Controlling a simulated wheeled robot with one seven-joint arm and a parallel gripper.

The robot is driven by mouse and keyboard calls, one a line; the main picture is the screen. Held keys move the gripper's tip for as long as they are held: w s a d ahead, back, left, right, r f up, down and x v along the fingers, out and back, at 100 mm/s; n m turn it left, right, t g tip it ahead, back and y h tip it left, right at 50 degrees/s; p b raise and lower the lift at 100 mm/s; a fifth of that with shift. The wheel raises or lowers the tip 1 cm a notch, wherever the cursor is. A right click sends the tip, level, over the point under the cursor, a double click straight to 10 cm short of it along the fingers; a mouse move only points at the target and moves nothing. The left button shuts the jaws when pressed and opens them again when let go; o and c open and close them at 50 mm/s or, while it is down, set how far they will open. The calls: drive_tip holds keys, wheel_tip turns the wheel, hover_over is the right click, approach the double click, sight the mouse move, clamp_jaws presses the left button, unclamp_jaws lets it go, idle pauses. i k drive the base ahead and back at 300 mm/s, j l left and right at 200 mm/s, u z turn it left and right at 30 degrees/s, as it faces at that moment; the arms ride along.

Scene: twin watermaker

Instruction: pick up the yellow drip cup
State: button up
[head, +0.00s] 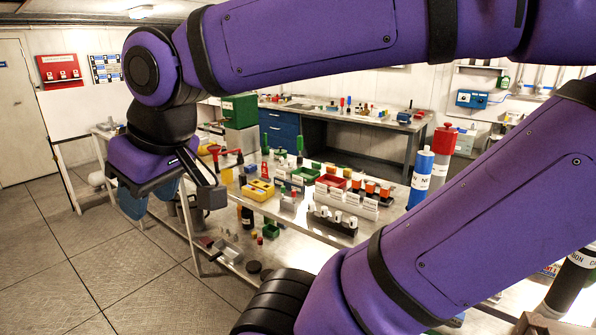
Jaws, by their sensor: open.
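A small plain yellow vessel (227,176) stands at the left end of the near bench, just right of my gripper; it looks like the yellow drip cup, but it is too small to be sure. A wider yellow block with dark openings (258,190) sits to its right on the same bench. My gripper (206,188) hangs under the purple wrist at the left, open, with nothing seen between its fingers. One dark finger shows clearly, left of the yellow vessel and apart from it in the picture; depth between them is hard to tell.
The near bench (305,232) is crowded with green and red bins, labelled racks of small bottles, and upright tools. A blue cylinder (421,178) and a red-and-white one (440,155) stand at its right. A lower shelf holds small items. Floor at left (60,245) is clear.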

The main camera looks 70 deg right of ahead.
sight(227, 176)
drive_tip(key=z, duration=1.45)
drive_tip(key=i+j+z, duration=0.1)
drive_tip(key=i+j, duration=0.5)
drive_tip(key=i+j+z, duration=0.1)
drive_tip(key=i+j, duration=0.55)
drive_tip(key=i+j+z, duration=0.1)
drive_tip(key=i+j, duration=0.6)
drive_tip(key=i+j+z, duration=0.15)
drive_tip(key=i+j, duration=0.5)
drive_tip(key=j, duration=0.1)
